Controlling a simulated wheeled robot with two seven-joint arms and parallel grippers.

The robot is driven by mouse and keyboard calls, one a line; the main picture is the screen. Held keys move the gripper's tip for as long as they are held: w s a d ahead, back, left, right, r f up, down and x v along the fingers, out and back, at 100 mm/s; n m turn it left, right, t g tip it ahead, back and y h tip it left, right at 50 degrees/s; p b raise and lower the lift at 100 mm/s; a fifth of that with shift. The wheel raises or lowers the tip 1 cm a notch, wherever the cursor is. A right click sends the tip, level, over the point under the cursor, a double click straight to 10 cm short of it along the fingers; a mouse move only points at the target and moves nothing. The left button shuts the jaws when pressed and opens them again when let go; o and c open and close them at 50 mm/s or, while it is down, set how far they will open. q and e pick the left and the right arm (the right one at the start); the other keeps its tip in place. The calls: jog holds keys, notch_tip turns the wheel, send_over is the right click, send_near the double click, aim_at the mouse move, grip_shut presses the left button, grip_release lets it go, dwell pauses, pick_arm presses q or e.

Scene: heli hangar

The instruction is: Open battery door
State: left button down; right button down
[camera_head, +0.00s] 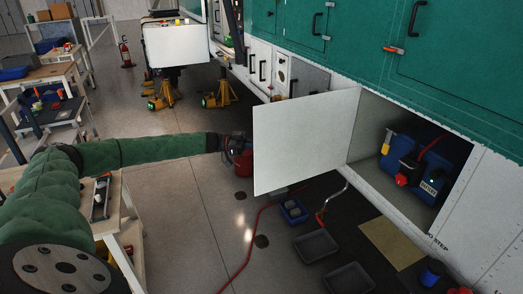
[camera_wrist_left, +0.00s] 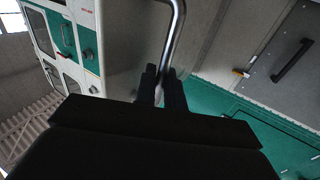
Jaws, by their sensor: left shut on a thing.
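The white battery door (camera_head: 304,141) stands swung wide open, out from the green and white helicopter side. Behind it the compartment (camera_head: 372,165) is exposed, with a blue battery (camera_head: 430,185) carrying a red connector inside. My left gripper (camera_head: 238,147) is at the door's free left edge, its fingertips hidden behind the panel in the head view. In the left wrist view, the gripper (camera_wrist_left: 161,82) is shut on a silver bar handle (camera_wrist_left: 178,35). The handle is hidden in the head view. My right gripper is not in view.
A bench (camera_head: 121,211) stands beside my left arm. A red hose (camera_head: 251,240), black trays (camera_head: 316,245) and a blue bin (camera_head: 293,211) are on the floor below the door. Yellow jacks (camera_head: 221,96) stand farther back. The floor left of the door is mostly clear.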

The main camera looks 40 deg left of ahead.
pick_arm(q)
jog(key=shift+w+a+f, duration=0.25)
jog(key=shift+w+a, duration=0.4)
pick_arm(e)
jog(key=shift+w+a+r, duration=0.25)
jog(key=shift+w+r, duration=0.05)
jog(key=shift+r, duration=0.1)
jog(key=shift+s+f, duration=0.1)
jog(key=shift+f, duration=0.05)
